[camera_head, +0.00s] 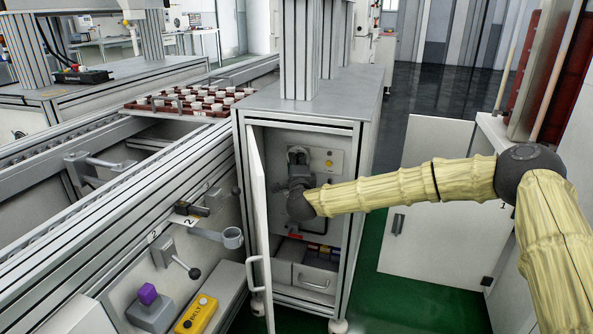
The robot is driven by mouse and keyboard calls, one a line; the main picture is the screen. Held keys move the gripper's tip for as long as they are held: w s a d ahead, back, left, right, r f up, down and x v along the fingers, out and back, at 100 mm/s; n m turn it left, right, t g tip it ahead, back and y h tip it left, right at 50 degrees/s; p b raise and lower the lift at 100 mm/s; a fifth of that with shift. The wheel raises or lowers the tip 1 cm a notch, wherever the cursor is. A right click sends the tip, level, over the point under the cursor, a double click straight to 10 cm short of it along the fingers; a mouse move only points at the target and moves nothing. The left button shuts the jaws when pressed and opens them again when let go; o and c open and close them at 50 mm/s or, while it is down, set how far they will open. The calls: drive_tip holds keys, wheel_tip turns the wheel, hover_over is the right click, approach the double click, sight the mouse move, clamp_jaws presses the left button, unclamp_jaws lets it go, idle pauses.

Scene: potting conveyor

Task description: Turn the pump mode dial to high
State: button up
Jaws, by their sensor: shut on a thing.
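The pump mode dial is hidden behind my gripper (299,160), so its setting cannot be read. My gripper reaches into an open cabinet (362,110) and is up against the control panel (328,161) on its back wall. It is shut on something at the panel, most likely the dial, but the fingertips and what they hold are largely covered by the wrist. A small yellow spot (329,163) shows on the panel to the right of my gripper. My arm, in a cream sleeve, comes in from the right.
The cabinet's white door (259,230) stands open on the left, close to my wrist. A drawer (313,281) lies below the panel. On the left, a conveyor (110,215) carries levers, a purple knob (148,293) and a yellow box (197,314). Green floor (420,292) is clear at right.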

drive_tip(key=shift+a+f+m+t+h+b, duration=0.15)
drive_tip(key=shift+m+t+h+b, duration=0.55)
drive_tip(key=shift+m+b, duration=1.3)
drive_tip(key=shift+d+f+m+t+h+b, duration=0.1)
drive_tip(key=shift+m+t+h+b, duration=0.6)
drive_tip(key=shift+m, duration=2.35)
drive_tip(key=shift+a+f+m+t+h+b, duration=0.15)
drive_tip(key=shift+m+t+h+b, duration=0.5)
drive_tip(key=shift+m+b, duration=1.45)
drive_tip(key=shift+m+g+h+p, duration=0.35)
drive_tip(key=shift+m+h+p, duration=0.1)
drive_tip(key=shift+m, duration=0.2)
drive_tip(key=shift+r, duration=0.1)
drive_tip(key=o, duration=1)
wheel_tip(320, 180, up, 10)
